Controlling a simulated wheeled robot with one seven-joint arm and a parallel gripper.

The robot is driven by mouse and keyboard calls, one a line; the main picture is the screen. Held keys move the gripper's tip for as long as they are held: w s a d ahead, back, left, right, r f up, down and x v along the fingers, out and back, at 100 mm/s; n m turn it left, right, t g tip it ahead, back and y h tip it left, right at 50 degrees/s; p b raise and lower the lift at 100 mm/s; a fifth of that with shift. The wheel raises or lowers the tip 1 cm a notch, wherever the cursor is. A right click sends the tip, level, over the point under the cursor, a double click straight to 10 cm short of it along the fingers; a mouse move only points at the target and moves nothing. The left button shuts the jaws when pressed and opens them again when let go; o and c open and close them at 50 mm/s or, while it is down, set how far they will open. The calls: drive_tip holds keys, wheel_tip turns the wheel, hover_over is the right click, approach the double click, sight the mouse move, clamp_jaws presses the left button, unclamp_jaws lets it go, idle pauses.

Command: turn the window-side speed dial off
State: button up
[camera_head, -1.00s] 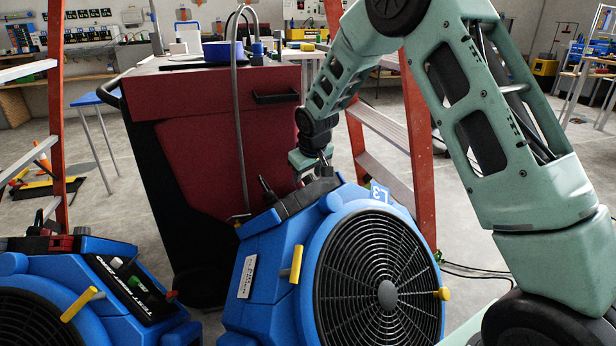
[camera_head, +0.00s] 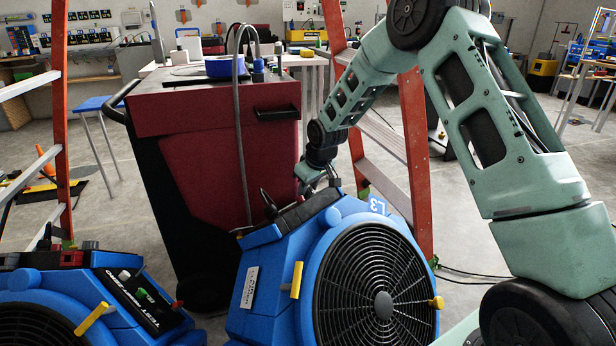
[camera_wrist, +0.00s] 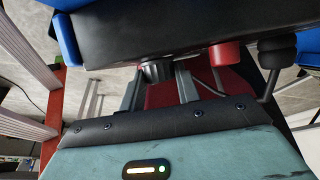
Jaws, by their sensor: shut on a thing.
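A blue blower marked L3 (camera_head: 262,290) with a round black grille stands in the middle of the head view. Its dark control panel (camera_head: 300,212) runs along the top. My gripper (camera_head: 320,176) is at the upper end of that panel. In the wrist view, a dark ribbed dial (camera_wrist: 155,72) sits between my two grey fingers (camera_wrist: 158,88), which are shut on it. A red knob (camera_wrist: 225,54) and a black knob (camera_wrist: 277,50) stick out beside it on the panel (camera_wrist: 190,28). The dial's pointer mark is hidden.
A second blue blower (camera_head: 50,287) stands at the lower left, with white and green controls on its black panel. A red tool cart (camera_head: 215,150) stands right behind the blowers. A red stepladder (camera_head: 413,140) is close behind my gripper. A cable lies on the floor at right.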

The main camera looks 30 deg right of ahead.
drive_tip(key=y+p, duration=0.1)
drive_tip(key=p, duration=0.1)
drive_tip(key=n+y+p, duration=0.1)
drive_tip(key=g+p, duration=0.1)
drive_tip(key=p, duration=0.1)
drive_tip(key=shift+d+r+n+y+p, duration=0.3)
drive_tip(key=shift+n+y+p, duration=0.05)
drive_tip(key=shift+n+y, duration=0.05)
drive_tip(key=shift+w+d+f+n+g+y+p, duration=0.1)
drive_tip(key=shift+w+f+n+g+y+p, duration=0.1)
drive_tip(key=shift+n+g+y+p, duration=0.35)
drive_tip(key=n+y, duration=0.1)
drive_tip(key=n+g+y, duration=0.1)
drive_tip(key=shift+w+d+f+y, duration=0.1)
drive_tip(key=shift+w+f+y, duration=0.05)
drive_tip(key=shift+f+y, duration=0.2)
drive_tip(key=shift+n+g+y+b, duration=0.55)
drive_tip(key=shift+n+g, duration=0.1)
drive_tip(key=shift+g, duration=0.1)
drive_tip(key=o, duration=1)
drive_tip(key=shift+c, duration=0.2)
drive_tip(key=shift+d+r, duration=0.1)
drive_tip(key=p+v, duration=0.1)
drive_tip(key=v, duration=1.6)
drive_tip(key=shift+w+d+p, duration=0.2)
drive_tip(key=shift+w+p, duration=0.1)
drive_tip(key=shift+p, duration=0.05)
